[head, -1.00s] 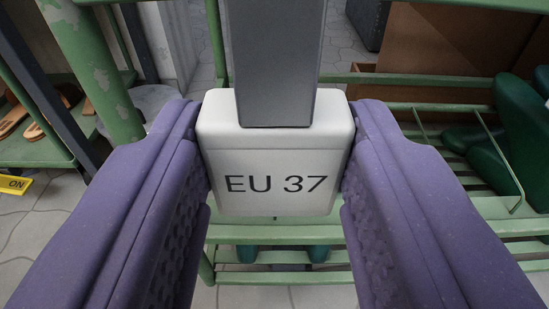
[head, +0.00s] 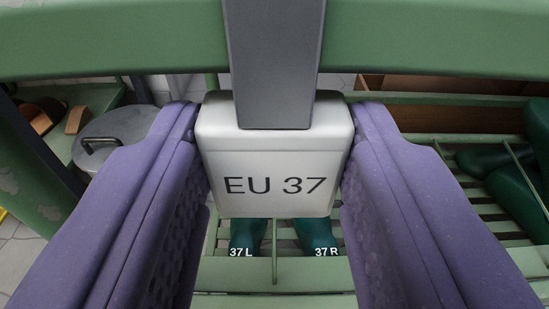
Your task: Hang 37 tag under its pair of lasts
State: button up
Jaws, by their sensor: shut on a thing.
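My gripper (head: 274,160) has its two purple fingers shut on the white EU 37 tag (head: 275,188), one finger on each side. A grey flat bar (head: 274,60) stands up from the tag's top. Beyond and below the tag, two dark green lasts sit side by side on a green slatted rack (head: 275,274). The left one is marked 37 L (head: 247,236) and the right one 37 R (head: 317,234). The tag hides their upper parts. The tag appears held in the air, in front of the lasts in this view.
A thick green rail (head: 440,38) crosses the top of the view, behind the grey bar. More green lasts (head: 515,185) lie on the slats at right, beside a thin divider. A brown board (head: 440,115) is behind them. A grey lidded pot (head: 112,135) stands at left.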

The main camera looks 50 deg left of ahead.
jog(key=shift+f, duration=0.25)
jog(key=o, duration=1.1)
jog(key=shift+d, duration=0.1)
